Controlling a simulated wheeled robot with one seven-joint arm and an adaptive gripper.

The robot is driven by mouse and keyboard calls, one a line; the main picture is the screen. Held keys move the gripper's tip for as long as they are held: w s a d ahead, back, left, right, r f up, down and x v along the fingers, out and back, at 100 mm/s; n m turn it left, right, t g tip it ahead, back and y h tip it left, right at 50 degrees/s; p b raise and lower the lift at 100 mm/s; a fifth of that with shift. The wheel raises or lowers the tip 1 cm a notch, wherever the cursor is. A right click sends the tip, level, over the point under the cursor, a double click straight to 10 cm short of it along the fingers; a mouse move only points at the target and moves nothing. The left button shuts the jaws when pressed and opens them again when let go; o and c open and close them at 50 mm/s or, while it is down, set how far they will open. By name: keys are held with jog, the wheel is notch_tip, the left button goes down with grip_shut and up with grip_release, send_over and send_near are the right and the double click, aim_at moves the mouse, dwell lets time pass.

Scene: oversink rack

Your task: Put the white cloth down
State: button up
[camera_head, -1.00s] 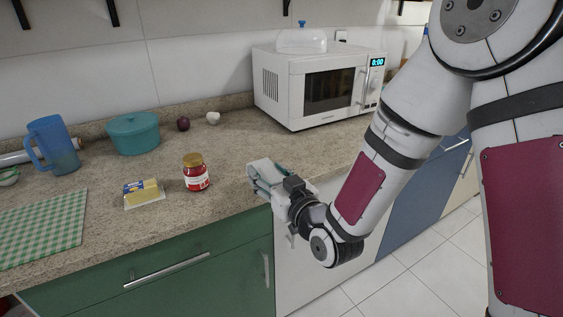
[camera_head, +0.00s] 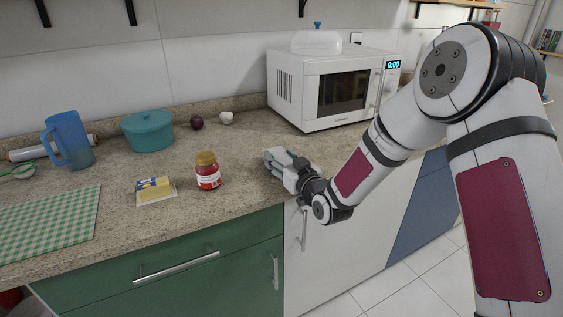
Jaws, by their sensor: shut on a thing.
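My gripper (camera_head: 281,163) is over the counter, just right of the red-labelled jar and in front of the microwave. It is shut on a small pale thing, apparently the white cloth (camera_head: 274,156). The cloth is hard to tell apart from the pale fingers, and much of it is hidden. I cannot tell whether the cloth touches the counter (camera_head: 240,160).
A jar (camera_head: 208,178) and butter on a dish (camera_head: 156,190) stand left of my gripper. Behind are a teal pot (camera_head: 148,132), an onion (camera_head: 197,123), garlic (camera_head: 226,118) and the microwave (camera_head: 340,92). A blue pitcher (camera_head: 72,142) and checked mat (camera_head: 50,222) are further left.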

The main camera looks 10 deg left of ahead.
jog(key=shift+f, duration=0.35)
jog(key=shift+f, duration=0.15)
jog(key=o, duration=1)
jog(key=shift+s+d+r, duration=0.1)
jog(key=shift+s+r, duration=0.1)
jog(key=v, duration=1.1)
jog(key=shift+s+d+p, duration=0.15)
jog(key=shift+s+p, duration=0.1)
jog(key=shift+p, duration=0.05)
